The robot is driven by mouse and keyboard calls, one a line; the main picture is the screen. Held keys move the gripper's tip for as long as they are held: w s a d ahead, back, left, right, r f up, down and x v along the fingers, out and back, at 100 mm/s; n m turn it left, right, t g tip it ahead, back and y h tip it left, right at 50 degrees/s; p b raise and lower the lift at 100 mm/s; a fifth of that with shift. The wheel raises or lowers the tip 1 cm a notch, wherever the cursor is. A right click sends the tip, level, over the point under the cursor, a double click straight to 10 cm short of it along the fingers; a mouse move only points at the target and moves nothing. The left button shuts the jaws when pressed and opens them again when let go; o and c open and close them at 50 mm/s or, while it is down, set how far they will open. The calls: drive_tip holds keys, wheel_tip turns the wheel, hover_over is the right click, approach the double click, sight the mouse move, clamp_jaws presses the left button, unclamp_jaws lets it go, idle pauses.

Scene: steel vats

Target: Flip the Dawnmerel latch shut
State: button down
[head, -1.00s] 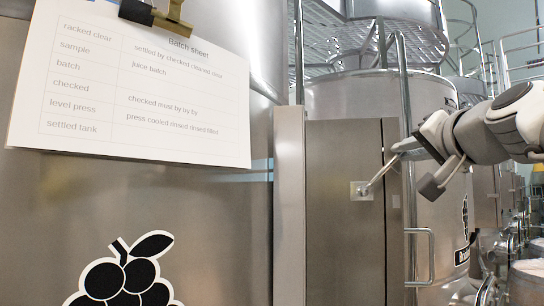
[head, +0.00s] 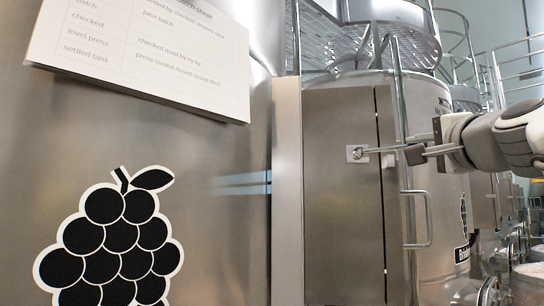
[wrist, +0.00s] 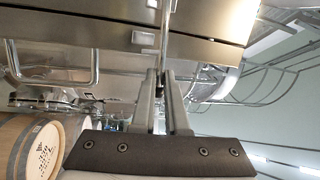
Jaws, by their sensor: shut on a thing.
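The latch (head: 357,153) is a small pale plate with a thin metal lever, on the front of a steel cabinet in the head view. Its lever points right, about level, across the door edge. My gripper (head: 412,152) is at the lever's outer end, to the right of the plate, with its jaws shut on the lever. In the wrist view the lever (wrist: 166,35) runs up from between the fingertips (wrist: 165,75). I cannot read the name Dawnmerel anywhere. The fingers partly hide the lever's end.
The steel cabinet (head: 338,225) has a vertical handle (head: 428,220) below my gripper. A large vat with a grape sticker (head: 120,240) and a paper sheet (head: 150,50) stand at left. Barrels (wrist: 25,145) show at lower left in the wrist view.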

drive_tip(key=shift+s+d+f+m+h+b, duration=0.15)
drive_tip(key=shift+d+f+m+h+b, duration=0.2)
drive_tip(key=shift+m, duration=0.25)
drive_tip(key=shift+f, duration=0.1)
drive_tip(key=c, duration=0.9)
unclamp_jaws()
drive_tip(key=shift+d, duration=0.1)
drive_tip(key=b+v, duration=0.1)
drive_tip(key=v, duration=1.6)
drive_tip(key=shift+s+f+b, duration=0.15)
drive_tip(key=shift+f+b, duration=0.05)
drive_tip(key=shift+b, duration=0.1)
